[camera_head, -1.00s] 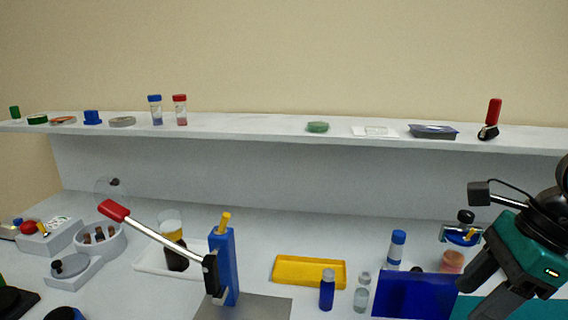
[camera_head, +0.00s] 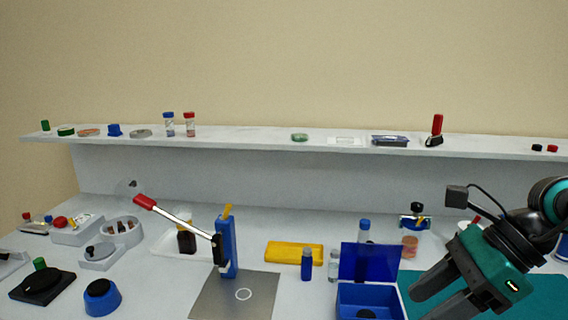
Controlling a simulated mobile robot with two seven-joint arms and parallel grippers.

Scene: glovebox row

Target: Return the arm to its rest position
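My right gripper (camera_head: 424,304) reaches in from the right edge, with a teal body and two dark fingers. The fingers are apart with nothing seen between them. It is over the right part of the bench, in front of the teal mat (camera_head: 530,294) and just right of the blue box (camera_head: 370,290). The lower ends of the fingers are near the bottom edge of the picture. My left gripper is not in view.
A blue press with a red-tipped lever (camera_head: 182,219) stands at the centre left on a grey plate (camera_head: 215,298). A shelf (camera_head: 250,138) spans the back.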

